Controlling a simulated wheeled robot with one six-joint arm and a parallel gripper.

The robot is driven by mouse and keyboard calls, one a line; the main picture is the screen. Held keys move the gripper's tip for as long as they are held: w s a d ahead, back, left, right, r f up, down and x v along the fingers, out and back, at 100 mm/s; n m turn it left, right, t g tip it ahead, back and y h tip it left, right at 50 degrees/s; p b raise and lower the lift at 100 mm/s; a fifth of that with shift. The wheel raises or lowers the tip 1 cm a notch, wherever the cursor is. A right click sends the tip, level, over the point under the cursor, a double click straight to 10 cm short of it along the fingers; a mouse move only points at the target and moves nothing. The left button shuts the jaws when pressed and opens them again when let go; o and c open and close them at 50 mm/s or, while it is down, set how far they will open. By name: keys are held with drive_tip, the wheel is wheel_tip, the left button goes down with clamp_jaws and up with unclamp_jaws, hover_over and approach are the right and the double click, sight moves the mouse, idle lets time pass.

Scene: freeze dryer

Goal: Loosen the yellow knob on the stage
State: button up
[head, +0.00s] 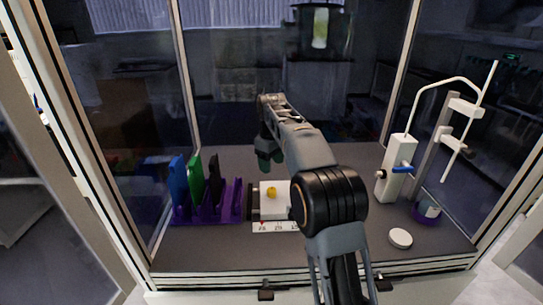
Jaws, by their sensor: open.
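The yellow knob (271,191) shows as a small round spot on top of the stage (281,198), a white block with a dark left end. The stage stands on the enclosure floor left of centre, and my arm covers its right side. My gripper (268,158) points down beyond and above the knob, with dark greenish fingertips. It is open, apart from the knob and empty as far as I can see. The gap between its fingers is hard to make out from here.
A purple rack (232,201) with blue, green and black plates stands left of the stage. At the right are a white dispenser (396,171) with a blue lever, a stand with a bent tube (448,125), and a white round lid (400,238). Glass walls enclose the floor.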

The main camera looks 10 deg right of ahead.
drive_tip(key=shift+r, duration=1.15)
